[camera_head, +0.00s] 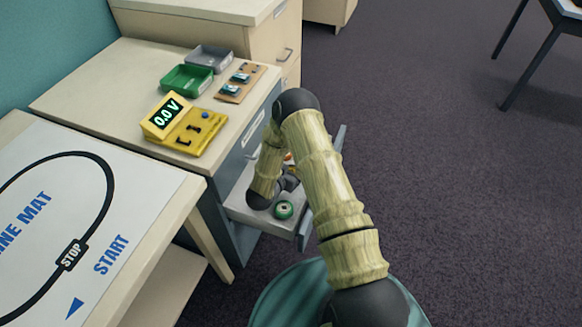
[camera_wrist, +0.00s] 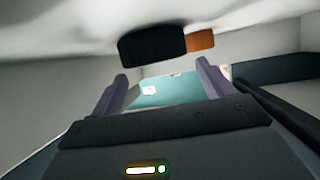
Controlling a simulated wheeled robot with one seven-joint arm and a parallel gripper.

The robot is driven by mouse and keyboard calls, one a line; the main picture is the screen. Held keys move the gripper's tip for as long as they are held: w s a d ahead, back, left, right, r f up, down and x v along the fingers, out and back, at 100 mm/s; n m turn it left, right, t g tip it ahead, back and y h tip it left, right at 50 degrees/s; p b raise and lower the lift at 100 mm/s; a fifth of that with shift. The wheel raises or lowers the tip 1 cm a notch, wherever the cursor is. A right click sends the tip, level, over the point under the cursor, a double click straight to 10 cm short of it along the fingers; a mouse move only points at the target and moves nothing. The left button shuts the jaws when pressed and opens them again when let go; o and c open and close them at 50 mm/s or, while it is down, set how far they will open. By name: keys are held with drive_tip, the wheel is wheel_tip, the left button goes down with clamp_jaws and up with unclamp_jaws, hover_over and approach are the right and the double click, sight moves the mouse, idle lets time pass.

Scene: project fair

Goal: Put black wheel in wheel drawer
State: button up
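The open drawer (camera_head: 242,212) of the grey cabinet is pulled out, with my arm bent down into it. A round green-rimmed thing with a pale centre (camera_head: 283,210) lies in its front part. My gripper (camera_wrist: 163,82) shows in the wrist view with its two fingers apart and nothing visible held between them. A black, rounded block-like thing (camera_wrist: 152,46), possibly the black wheel, shows beyond the fingers, with an orange thing (camera_wrist: 200,40) beside it. In the head view my arm hides much of the drawer, and I cannot make out a black wheel there.
On the cabinet top are a yellow meter reading 0.0 V (camera_head: 185,128), a green tray (camera_head: 187,80), a grey tray (camera_head: 210,58) and a small board with parts (camera_head: 241,82). A table with a line mat (camera_head: 130,190) stands at left.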

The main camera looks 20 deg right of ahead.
drive_tip(key=shift+s+d+f, duration=0.15)
drive_tip(key=shift+s+f, duration=0.05)
drive_tip(key=shift+f, duration=0.05)
drive_tip(key=shift+r, duration=0.25)
drive_tip(key=shift+a+r+p, duration=0.25)
drive_tip(key=shift+r+p, duration=0.05)
drive_tip(key=shift+p, duration=0.1)
drive_tip(key=p+v, duration=0.1)
drive_tip(key=v, duration=0.6)
drive_tip(key=shift+r, duration=0.15)
drive_tip(key=shift+w+r, duration=0.1)
